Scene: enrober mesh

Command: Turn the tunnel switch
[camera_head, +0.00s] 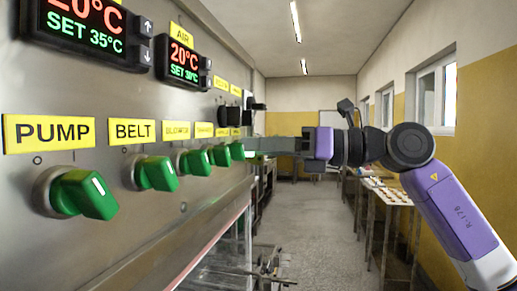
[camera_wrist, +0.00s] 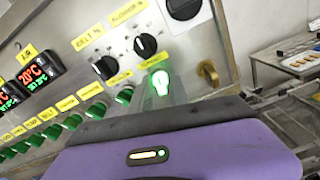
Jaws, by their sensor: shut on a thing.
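A row of green rotary switches runs along the steel control panel (camera_head: 140,95). My gripper (camera_head: 248,154) is at the far end of the row, with its fingers at the last visible green switch (camera_head: 237,150). In the wrist view this switch (camera_wrist: 160,83) shows brightly lit between the fingers, under a yellow label. Its label is too small to read, so I cannot confirm that it says tunnel. My gripper is shut on it. The fingers partly hide the switch, and its turn angle is unclear.
Nearer are the pump switch (camera_head: 85,194) and belt switch (camera_head: 156,173). Temperature displays (camera_head: 88,30) sit above. Tables (camera_head: 385,190) stand right; the aisle floor is open.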

